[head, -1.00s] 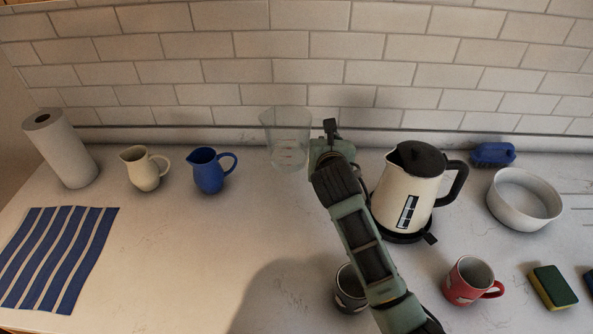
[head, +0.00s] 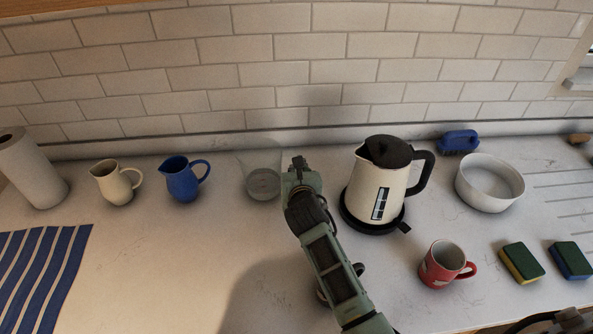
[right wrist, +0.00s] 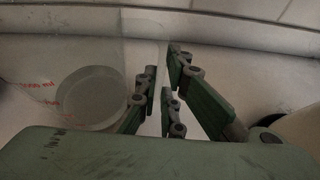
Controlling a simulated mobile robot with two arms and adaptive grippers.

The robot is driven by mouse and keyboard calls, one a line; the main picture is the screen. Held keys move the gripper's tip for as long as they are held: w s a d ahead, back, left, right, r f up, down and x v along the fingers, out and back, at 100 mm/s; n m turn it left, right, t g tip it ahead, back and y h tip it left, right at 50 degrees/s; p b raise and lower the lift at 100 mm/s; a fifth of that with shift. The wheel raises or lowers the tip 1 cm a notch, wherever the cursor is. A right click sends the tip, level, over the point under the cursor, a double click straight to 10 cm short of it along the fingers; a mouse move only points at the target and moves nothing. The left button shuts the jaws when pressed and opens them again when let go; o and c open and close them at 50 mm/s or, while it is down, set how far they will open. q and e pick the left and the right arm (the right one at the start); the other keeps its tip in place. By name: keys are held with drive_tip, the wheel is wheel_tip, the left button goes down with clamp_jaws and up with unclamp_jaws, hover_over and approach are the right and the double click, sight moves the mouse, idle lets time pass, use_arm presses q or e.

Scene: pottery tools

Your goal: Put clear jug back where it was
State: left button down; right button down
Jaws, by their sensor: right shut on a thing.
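The clear jug (head: 263,184) is see-through and hard to make out in the head view, between the blue jug (head: 184,180) and the kettle (head: 383,180). My right gripper (head: 292,172) is at its right side, shut on its clear wall or handle; which part, I cannot tell. In the right wrist view the jug (right wrist: 92,97) shows its round base and red markings, with my right gripper's fingers (right wrist: 158,98) closed around a clear edge. The jug looks upright, at or just above the counter; contact is unclear. My left gripper is not in view.
A cream jug (head: 116,184) and paper towel roll (head: 30,170) stand at left, above a striped cloth (head: 40,270). A red mug (head: 440,265), white bowl (head: 489,182), blue brush (head: 459,141) and sponges (head: 522,262) are at right. A dark mug is mostly hidden behind my arm.

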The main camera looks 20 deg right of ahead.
drive_tip(key=c, duration=1.9)
unclamp_jaws()
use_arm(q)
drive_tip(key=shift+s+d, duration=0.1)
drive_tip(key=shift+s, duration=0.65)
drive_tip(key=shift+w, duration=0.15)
use_arm(e)
drive_tip(key=shift+s+r, duration=0.15)
drive_tip(key=shift+s, duration=0.25)
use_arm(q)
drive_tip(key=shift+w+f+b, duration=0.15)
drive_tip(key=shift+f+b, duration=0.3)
use_arm(e)
drive_tip(key=v, duration=1.1)
drive_tip(key=shift+r, duration=0.1)
